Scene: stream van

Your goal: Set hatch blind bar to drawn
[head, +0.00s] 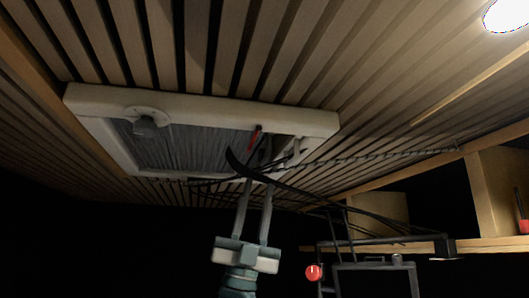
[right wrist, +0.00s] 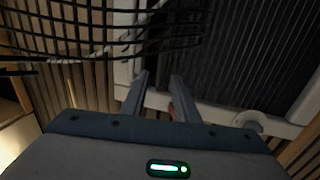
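The hatch (head: 210,105) is a pale frame in the slatted ceiling. Its grey pleated blind (head: 190,150) covers the left and middle of the opening, and a gap shows at the right. The blind bar (head: 262,148) is at the blind's right edge, with a red tab (head: 254,137). My right gripper (head: 259,182) points up from below, with its fingers apart and nothing seen held. In the right wrist view, a red piece (right wrist: 171,111) shows beside the right finger of the gripper (right wrist: 161,77). Whether the fingers touch the bar is unclear. My left gripper is out of view.
Black cables (head: 330,204) pass by the fingers below the hatch; they also cross the right wrist view (right wrist: 110,35). A round knob (head: 145,125) is on the frame's left. A shelf (head: 490,243) and a dark rack (head: 375,275) stand at the lower right.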

